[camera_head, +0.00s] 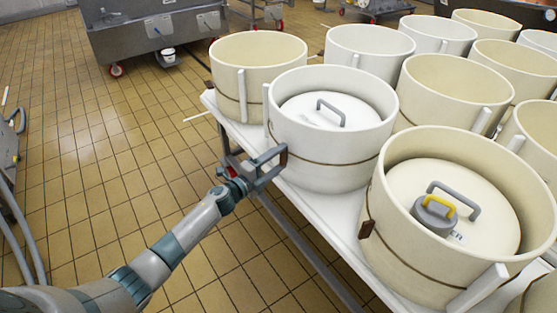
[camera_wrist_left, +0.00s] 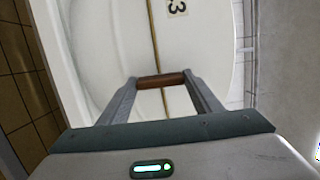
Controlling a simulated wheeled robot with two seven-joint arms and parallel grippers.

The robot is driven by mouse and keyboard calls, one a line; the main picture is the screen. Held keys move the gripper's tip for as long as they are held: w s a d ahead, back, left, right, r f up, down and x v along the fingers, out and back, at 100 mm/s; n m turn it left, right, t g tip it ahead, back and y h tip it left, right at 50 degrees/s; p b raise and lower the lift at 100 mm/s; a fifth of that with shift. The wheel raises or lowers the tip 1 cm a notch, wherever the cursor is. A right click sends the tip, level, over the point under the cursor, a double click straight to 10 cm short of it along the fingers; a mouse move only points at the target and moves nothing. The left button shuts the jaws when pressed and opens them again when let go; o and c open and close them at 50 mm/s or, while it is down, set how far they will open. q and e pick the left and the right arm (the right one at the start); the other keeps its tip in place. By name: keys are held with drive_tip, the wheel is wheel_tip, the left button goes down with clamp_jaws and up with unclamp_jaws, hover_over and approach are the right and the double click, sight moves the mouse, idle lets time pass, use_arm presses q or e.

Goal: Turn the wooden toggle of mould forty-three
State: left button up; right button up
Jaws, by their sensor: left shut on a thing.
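A white round mould (camera_head: 325,155) stands at the table's near edge, with a lid (camera_head: 322,112) with a grey handle inside and a brown cord round its wall. My left gripper (camera_head: 283,160) is at this mould's near left side. In the left wrist view, the brown wooden toggle (camera_wrist_left: 160,80) lies across between the fingertips, and the gripper is shut on it. The cord runs up the white wall from the toggle. A label (camera_wrist_left: 177,7) on the wall is cut off by the frame edge; a 3 shows. My right gripper is not in view.
A cream mould (camera_head: 398,245) with a lid and a grey and yellow weight stands close on the right. Another cream mould (camera_head: 228,75) stands behind on the left. Several more moulds fill the white table (camera_head: 330,222). The tiled floor (camera_head: 120,160) on the left is clear.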

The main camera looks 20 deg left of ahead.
use_arm(q)
drive_tip(key=shift+f, duration=0.1)
drive_tip(key=o, duration=1.1)
drive_tip(key=shift+c, duration=0.2)
drive_tip(key=v, duration=1.7)
drive_tip(key=shift+s+b, duration=0.2)
drive_tip(key=shift+b, duration=0.15)
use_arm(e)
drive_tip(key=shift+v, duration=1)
use_arm(q)
drive_tip(key=shift+a, duration=0.1)
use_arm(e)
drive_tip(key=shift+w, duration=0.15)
